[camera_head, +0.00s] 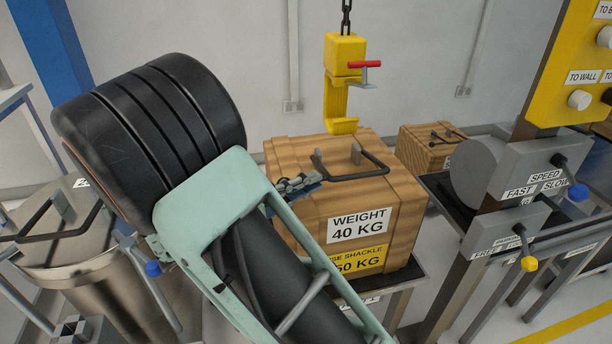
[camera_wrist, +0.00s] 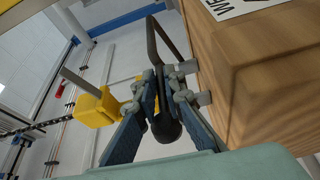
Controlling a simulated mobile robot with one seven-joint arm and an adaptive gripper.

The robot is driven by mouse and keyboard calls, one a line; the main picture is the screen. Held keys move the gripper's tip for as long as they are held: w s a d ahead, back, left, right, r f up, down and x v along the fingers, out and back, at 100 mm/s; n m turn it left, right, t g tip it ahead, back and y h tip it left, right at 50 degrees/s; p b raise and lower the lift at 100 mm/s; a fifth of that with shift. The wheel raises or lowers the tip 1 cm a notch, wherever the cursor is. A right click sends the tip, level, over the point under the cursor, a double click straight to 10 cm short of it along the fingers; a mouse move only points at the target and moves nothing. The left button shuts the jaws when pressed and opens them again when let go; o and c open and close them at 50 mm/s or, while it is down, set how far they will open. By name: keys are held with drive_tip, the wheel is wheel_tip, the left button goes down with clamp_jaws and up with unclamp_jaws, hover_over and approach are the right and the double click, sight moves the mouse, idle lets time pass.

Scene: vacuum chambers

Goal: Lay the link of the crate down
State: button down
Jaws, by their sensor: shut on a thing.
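The wooden crate (camera_head: 340,215) with a "WEIGHT 40 KG" label sits on a stand in the middle of the head view; its side fills the right of the wrist view (camera_wrist: 270,70). Its link (camera_head: 365,175), a dark U-shaped bar, is at the crate's top and looks tilted, not upright. My gripper (camera_head: 300,186) is at the link's left corner, beside the crate's upper edge. In the wrist view the fingers (camera_wrist: 158,85) are shut on the link (camera_wrist: 166,38). The exact contact is partly hidden by the fingers.
A yellow hook (camera_head: 342,90) with a red lever hangs on a chain just above the crate. A panel with "SPEED" and "FREE" levers (camera_head: 510,220) stands to the right. Another crate (camera_head: 425,150) is behind. A metal drum (camera_head: 95,280) is at left.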

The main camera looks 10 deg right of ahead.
drive_tip(key=shift+w+a+f+t, duration=0.15)
drive_tip(key=shift+f, duration=0.25)
drive_tip(key=shift+w+a+f+t, duration=0.15)
drive_tip(key=shift+f, duration=0.2)
drive_tip(key=c, duration=2.1)
unclamp_jaws()
drive_tip(key=shift+f, duration=0.1)
drive_tip(key=shift+o, duration=0.3)
drive_tip(key=shift+w, duration=0.15)
drive_tip(key=shift+w+f, duration=0.1)
drive_tip(key=v, duration=1.2)
drive_tip(key=shift+r, duration=0.25)
